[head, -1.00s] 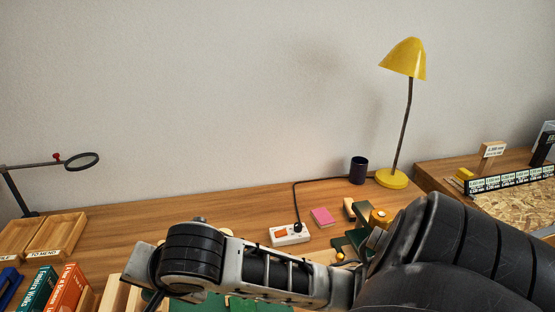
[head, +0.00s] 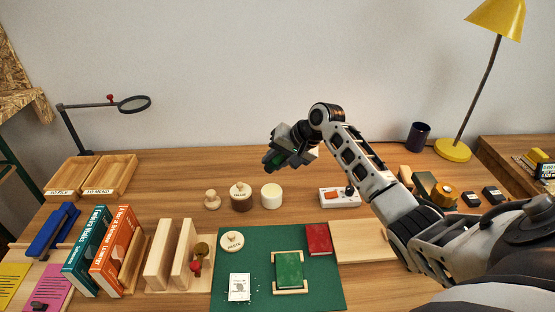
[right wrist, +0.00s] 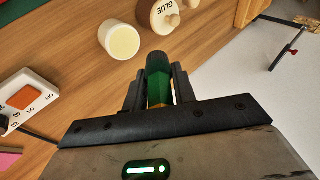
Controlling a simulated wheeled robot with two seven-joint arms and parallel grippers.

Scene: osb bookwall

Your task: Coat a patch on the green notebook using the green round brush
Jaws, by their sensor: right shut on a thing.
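The green notebook (head: 289,269) lies on a small wooden holder on the green mat (head: 325,290) in the head view. My right gripper (head: 276,157) is raised above the back of the table, well behind the notebook. It is shut on the green round brush (head: 272,159), which also shows between the fingers in the right wrist view (right wrist: 158,72). The brush's bristles cannot be made out. A pot marked GLUE (head: 241,200) and an open cream pot (head: 271,197) stand below the gripper. My left gripper is not in view.
Upright books (head: 113,250) and wooden stands (head: 170,255) are at left. A yellow lamp (head: 453,151) stands at back right.

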